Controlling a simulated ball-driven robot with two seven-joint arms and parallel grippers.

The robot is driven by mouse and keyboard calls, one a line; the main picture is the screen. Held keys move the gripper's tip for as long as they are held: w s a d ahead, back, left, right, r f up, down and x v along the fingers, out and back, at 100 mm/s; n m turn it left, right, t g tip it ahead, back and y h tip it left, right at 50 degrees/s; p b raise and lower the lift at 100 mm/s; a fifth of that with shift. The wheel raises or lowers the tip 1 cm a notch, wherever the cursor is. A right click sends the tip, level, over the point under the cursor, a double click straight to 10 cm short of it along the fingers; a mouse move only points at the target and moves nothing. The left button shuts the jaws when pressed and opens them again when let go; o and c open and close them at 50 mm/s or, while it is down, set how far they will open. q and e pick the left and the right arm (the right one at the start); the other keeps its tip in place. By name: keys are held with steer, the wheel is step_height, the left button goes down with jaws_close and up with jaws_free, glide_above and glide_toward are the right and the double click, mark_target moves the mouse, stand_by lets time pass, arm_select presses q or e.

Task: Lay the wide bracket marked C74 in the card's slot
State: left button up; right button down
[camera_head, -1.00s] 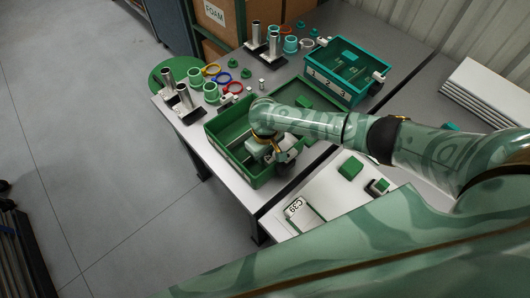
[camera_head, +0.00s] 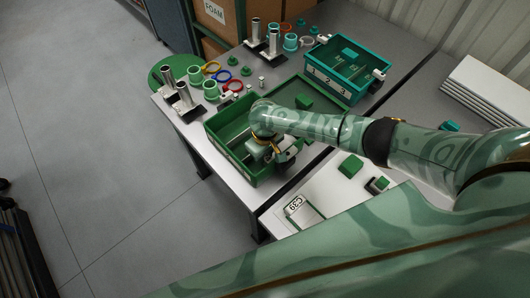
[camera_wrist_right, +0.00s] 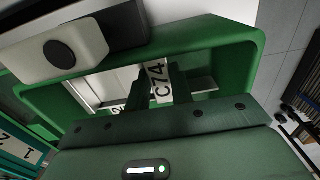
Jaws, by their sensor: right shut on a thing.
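My right gripper (camera_head: 262,158) reaches down into the green bin (camera_head: 218,139) at the edge of the bench. In the right wrist view its two dark fingers (camera_wrist_right: 159,90) are shut on a pale piece marked C74 (camera_wrist_right: 160,78), the wide bracket. Another marked pale piece shows just left of the fingers (camera_wrist_right: 117,108), its mark partly hidden. In the head view the arm hides most of the bracket. A white piece marked C39 (camera_head: 296,205) lies at the front of the pale surface. I cannot make out the card's slot. My left gripper is not in view.
A teal bin (camera_head: 334,90) marked with numbers stands behind. Metal posts (camera_head: 184,95), green cups and coloured rings (camera_head: 223,76) stand on the bench left of it. Green blocks (camera_head: 350,166) lie on the pale surface right of the gripper. White sheets (camera_head: 485,90) are stacked at right.

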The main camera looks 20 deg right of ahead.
steer(key=shift+f, duration=0.35)
stand_by(0.3)
steer(key=shift+f, duration=0.3)
steer(key=shift+f, duration=0.15)
stand_by(0.6)
steer(key=c, duration=0.7)
jaws_free()
steer(key=shift+c, duration=0.2)
step_height(320, 180, up, 6)
steer(key=p, duration=0.6)
steer(key=shift+f, duration=0.25)
step_height(320, 180, up, 6)
steer(key=p, duration=0.6)
steer(key=shift+f, duration=0.2)
